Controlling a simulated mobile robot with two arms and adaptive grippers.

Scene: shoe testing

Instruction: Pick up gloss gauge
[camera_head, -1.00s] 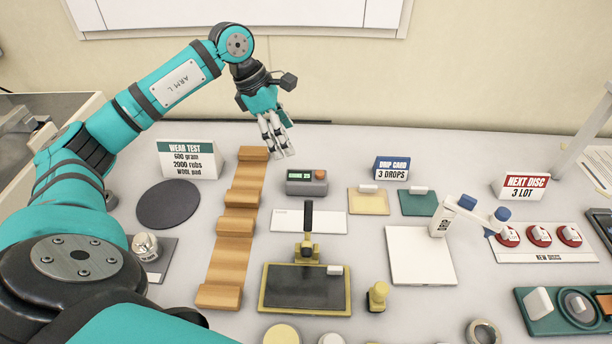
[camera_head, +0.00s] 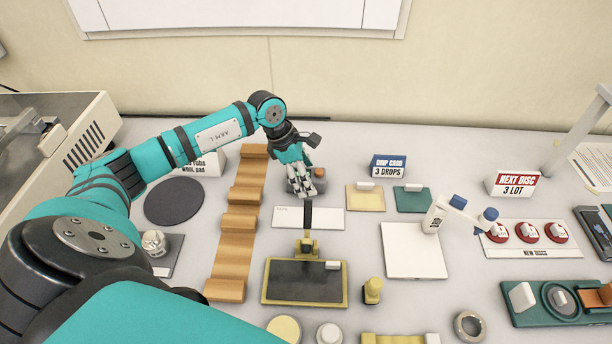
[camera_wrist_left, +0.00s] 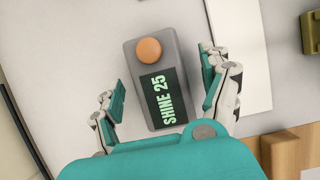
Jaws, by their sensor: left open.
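The gloss gauge is a small grey box with an orange button and a dark display reading "SHINE 25". In the left wrist view the gauge (camera_wrist_left: 158,85) lies between the two spread fingers of my left gripper (camera_wrist_left: 163,95), with a gap on each side. In the head view my left gripper (camera_head: 307,190) is over the gauge (camera_head: 318,172) and hides most of it; only its right end with the orange button shows. My left gripper is open and empty. My right gripper is not in view.
A white card (camera_head: 330,217) lies just in front of the gauge. A wooden stepped strip (camera_head: 238,225) is at its left, and yellow (camera_head: 364,204) and green (camera_head: 412,203) cards are at its right. A black upright handle (camera_head: 308,217) stands on the framed dark plate (camera_head: 290,285).

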